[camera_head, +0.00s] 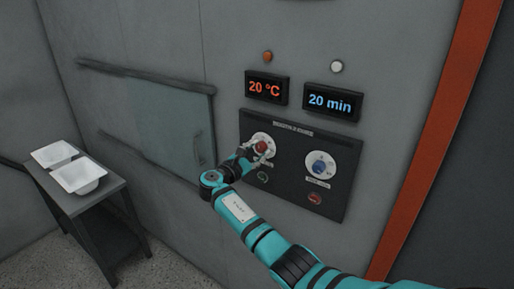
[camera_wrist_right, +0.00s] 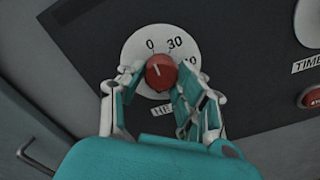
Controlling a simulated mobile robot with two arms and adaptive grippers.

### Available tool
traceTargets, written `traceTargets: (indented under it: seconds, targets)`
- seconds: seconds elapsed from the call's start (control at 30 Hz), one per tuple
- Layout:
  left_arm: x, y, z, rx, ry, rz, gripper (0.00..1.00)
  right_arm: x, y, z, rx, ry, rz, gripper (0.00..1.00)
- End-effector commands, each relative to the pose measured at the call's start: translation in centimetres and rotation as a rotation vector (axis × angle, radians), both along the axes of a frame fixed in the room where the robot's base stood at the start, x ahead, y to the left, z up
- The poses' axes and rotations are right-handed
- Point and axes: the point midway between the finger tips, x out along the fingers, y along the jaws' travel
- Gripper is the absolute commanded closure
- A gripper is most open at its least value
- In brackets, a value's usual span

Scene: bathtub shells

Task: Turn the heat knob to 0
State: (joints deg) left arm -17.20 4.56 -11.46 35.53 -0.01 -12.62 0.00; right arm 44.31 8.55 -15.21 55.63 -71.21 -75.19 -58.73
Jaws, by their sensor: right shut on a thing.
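The red heat knob (camera_head: 262,147) sits on a white dial on the dark control panel (camera_head: 320,201). In the right wrist view, the knob (camera_wrist_right: 160,72) has a pale mark near its upper left, and the dial (camera_wrist_right: 137,49) shows 0 and 30 above it. My right gripper (camera_head: 256,151) is shut on the heat knob, with a finger on each side of it in the wrist view. The red display (camera_head: 266,88) above reads 20 °C. My left gripper is not in view.
A blue time knob (camera_head: 320,167) is right of the heat knob, under a display (camera_head: 332,101) reading 20 min. A green button (camera_head: 262,177) and a red button (camera_head: 315,198) sit below the knobs. White tub shells (camera_head: 78,177) stand on a dark table (camera_head: 95,202) at left.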

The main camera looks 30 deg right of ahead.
Motion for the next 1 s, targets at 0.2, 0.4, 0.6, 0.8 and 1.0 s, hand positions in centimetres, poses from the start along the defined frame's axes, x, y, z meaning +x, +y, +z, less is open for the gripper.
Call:
traceTargets:
  seconds: [0.2, 0.4, 0.6, 0.8, 1.0]
  targets:
    - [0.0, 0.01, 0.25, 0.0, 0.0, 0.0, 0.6, -0.04, 0.08, -0.29, -0.007, 0.028, 0.001, 0.98]
    - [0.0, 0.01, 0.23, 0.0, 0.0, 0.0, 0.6, -0.04, 0.08, -0.34, -0.008, 0.03, 0.001, 0.98]
    - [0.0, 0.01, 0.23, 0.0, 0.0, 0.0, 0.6, -0.05, 0.09, -0.35, -0.007, 0.03, 0.0, 0.6]
    - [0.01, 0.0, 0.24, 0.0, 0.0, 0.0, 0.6, -0.03, 0.05, -0.2, -0.009, 0.027, 0.0, 0.43]
    - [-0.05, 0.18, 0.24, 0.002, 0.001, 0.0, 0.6, -0.04, 0.1, -0.11, -0.009, 0.025, 0.0, 0.43]
